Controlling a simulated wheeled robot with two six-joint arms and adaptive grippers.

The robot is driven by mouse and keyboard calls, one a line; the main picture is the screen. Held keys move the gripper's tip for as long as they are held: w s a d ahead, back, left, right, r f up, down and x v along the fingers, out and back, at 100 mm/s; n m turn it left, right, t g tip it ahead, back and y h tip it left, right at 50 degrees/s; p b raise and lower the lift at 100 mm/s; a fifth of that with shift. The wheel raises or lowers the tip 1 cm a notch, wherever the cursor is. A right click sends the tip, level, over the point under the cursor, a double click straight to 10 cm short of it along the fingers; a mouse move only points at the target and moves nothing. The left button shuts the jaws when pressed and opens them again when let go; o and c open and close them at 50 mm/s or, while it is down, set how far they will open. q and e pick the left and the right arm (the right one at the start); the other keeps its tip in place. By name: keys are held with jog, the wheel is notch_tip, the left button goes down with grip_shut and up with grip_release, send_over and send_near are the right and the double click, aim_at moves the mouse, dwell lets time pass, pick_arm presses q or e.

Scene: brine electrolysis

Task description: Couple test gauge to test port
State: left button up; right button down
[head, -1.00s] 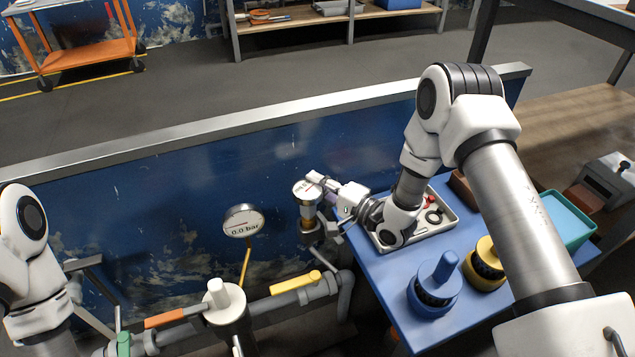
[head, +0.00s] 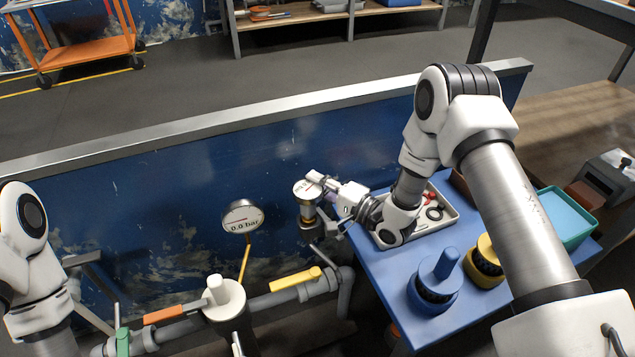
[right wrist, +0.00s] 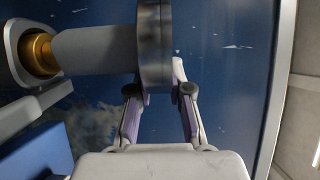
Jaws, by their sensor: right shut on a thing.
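The test gauge (head: 305,189) is a round dial with a white face, held above the pipework in the head view. In the right wrist view its thick grey disc (right wrist: 155,45) shows edge-on, with a grey stem running left. My right gripper (head: 322,185) is shut on the gauge's rim; its fingers (right wrist: 160,95) lie on either side of the disc. The test port (right wrist: 40,53) appears as a brass fitting in a pale collar at the stem's end. I cannot tell if stem and port are joined. My left arm is at the left edge; its gripper is out of view.
A second gauge (head: 242,216) reads 0.0 bar. A pipe with an orange handle (head: 163,315) and a yellow handle (head: 296,282) runs below. A blue table (head: 385,275) at right bears a pale tray (head: 455,215), blue and yellow knobbed parts, and a teal bin (head: 568,215).

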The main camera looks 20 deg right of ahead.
jog(key=shift+f, duration=0.5)
dwell(0.8)
dwell(0.4)
jog(key=c, duration=1)
grip_release()
jog(key=v, duration=0.8)
